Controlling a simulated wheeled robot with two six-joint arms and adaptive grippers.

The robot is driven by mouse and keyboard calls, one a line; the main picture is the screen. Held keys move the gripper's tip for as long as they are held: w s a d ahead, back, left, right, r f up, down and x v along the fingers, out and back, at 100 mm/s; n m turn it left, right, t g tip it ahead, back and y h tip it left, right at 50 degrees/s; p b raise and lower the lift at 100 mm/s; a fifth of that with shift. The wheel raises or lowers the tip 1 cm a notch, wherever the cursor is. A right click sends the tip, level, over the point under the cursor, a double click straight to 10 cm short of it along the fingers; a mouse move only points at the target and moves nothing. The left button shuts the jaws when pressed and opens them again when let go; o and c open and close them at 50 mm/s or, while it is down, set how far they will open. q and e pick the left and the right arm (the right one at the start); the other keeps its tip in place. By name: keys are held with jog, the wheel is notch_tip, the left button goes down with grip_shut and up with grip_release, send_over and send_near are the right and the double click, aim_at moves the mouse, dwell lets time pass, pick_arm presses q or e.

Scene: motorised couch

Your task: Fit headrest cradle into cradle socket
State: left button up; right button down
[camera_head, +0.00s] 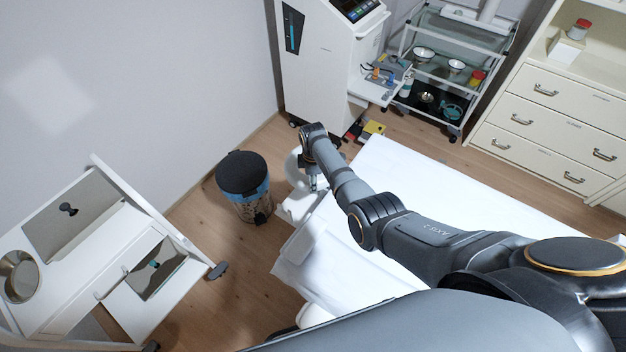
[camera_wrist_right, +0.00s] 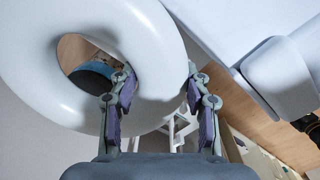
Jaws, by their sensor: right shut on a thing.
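The headrest cradle is a smooth white ring (camera_wrist_right: 150,35), large at the upper left of the right wrist view. My right gripper (camera_wrist_right: 160,78) is shut on one side of the ring, with a finger on each side of its rim. In the head view the cradle (camera_head: 294,165) shows as a pale curve, partly hidden behind my right gripper (camera_head: 312,184), beside the end of the white couch (camera_head: 430,190). In the wrist view the couch's edge (camera_wrist_right: 225,22) lies to the right of the ring. I cannot make out the cradle socket. My left gripper is not in view.
A bin (camera_head: 244,186) stands on the floor left of the couch end. A white machine (camera_head: 325,65) and a glass-shelved trolley (camera_head: 445,75) stand behind. Drawers (camera_head: 550,125) are at the right, and a white cart (camera_head: 85,260) at the left. Bare floor lies between cart and couch.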

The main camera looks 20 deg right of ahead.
jog(key=shift+f+b, duration=0.8)
jog(key=shift+f, duration=0.2)
jog(key=c, duration=0.7)
grip_release()
jog(key=shift+c, duration=0.2)
jog(key=shift+o, duration=0.9)
jog(key=shift+s, duration=0.1)
jog(key=shift+r, duration=0.15)
notch_tip(320, 180, up, 12)
jog(key=shift+f, duration=0.1)
